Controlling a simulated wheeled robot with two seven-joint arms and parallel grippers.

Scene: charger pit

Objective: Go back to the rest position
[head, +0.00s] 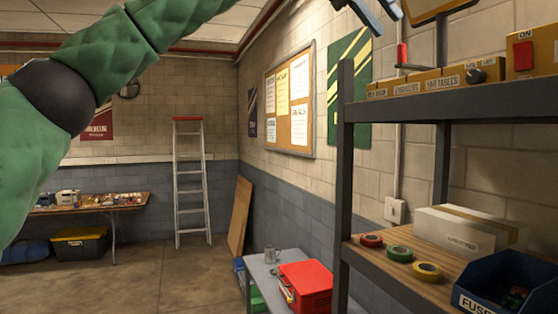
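My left arm, in a green padded sleeve, comes in from the left in the head view and rises out of the top edge. I see nothing held in the part that shows. My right gripper is not in view.
The shelf's upper level bears yellow labelled boxes (440,82) and a red ON switch (523,55). Below are tape rolls (399,253) and a blue fuse bin (505,280). A grey table (262,272) holds a red toolbox (306,285). A ladder (190,185) stands behind; floor there is clear.

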